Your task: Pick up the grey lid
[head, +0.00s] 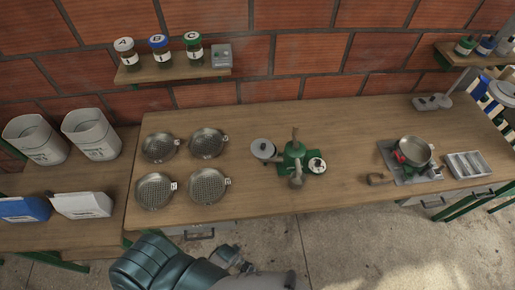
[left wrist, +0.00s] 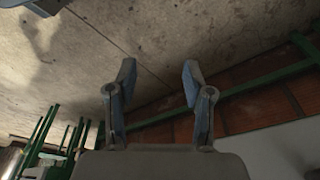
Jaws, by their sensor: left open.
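A round grey lid-like disc with a small knob (head: 263,148) is on the wooden table, just left of the green machine (head: 294,158). I cannot tell whether it rests on the table or on a part of the machine. My left gripper shows in the left wrist view (left wrist: 157,78), open and empty, its two fingers apart over bare floor. In the head view my left arm is at the bottom, in front of the table edge, well short of the disc. My right gripper is not in view.
Several round metal sieves (head: 154,190) lie on the table's left part. A metal pan (head: 415,150) on a burner and a metal tray (head: 467,164) are at the right. A shelf (head: 172,70) with jars hangs above. The table's front middle is clear.

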